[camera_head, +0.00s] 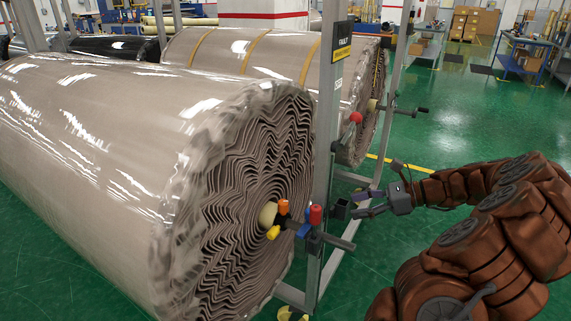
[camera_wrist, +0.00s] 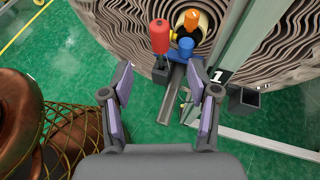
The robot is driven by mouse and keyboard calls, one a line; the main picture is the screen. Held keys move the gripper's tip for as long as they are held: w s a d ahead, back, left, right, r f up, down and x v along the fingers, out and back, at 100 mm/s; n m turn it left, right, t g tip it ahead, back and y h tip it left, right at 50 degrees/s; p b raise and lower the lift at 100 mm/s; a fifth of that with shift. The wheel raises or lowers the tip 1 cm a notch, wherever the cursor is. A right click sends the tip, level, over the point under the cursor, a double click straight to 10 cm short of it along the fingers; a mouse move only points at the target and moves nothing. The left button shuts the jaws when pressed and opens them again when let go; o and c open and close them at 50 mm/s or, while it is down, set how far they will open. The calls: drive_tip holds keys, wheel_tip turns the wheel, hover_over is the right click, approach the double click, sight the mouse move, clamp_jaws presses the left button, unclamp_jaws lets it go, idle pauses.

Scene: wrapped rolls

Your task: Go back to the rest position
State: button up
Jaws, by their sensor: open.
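My gripper (camera_head: 366,203) is at the end of my brown arm, on the right of the large wrapped roll (camera_head: 110,130) in the head view. Its two fingers are apart and nothing is between them. In the wrist view my gripper (camera_wrist: 158,90) points toward the roll's end. A red knob (camera_wrist: 160,36), a blue part (camera_wrist: 186,46) and an orange part (camera_wrist: 192,20) sit there near the roll's core. A grey bar (camera_wrist: 172,92) extends from there, below the knobs, and appears between the fingers in the picture; I cannot tell its distance from them.
A metal frame post (camera_head: 328,130) with a yellow and black label stands beside the roll's end. A second wrapped roll (camera_head: 240,50) lies behind, with a crank handle (camera_head: 405,110). Green floor (camera_head: 460,110) is open at the back right. Workbenches (camera_head: 525,60) stand further off.

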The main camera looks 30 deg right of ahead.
drive_tip(key=s+a+r+n+g+h+p, duration=0.1)
drive_tip(key=s+a+r+n+g, duration=0.2)
drive_tip(key=a, duration=0.6)
drive_tip(key=a+r+n+g+p, duration=0.1)
drive_tip(key=a+n+g+p, duration=0.15)
drive_tip(key=a+n, duration=0.5)
drive_tip(key=s+a+r+n+g+h+p, duration=0.1)
drive_tip(key=s+a+r+n+g, duration=0.15)
drive_tip(key=a, duration=0.75)
drive_tip(key=s+a+n+g+h+p, duration=0.2)
drive_tip(key=s+n+h, duration=0.6)
drive_tip(key=s+n, duration=0.5)
drive_tip(key=shift+s+a+r+g+p, duration=0.45)
drive_tip(key=shift+s+p, duration=0.8)
drive_tip(key=shift+s, duration=1.05)
drive_tip(key=shift+a+f, duration=0.1)
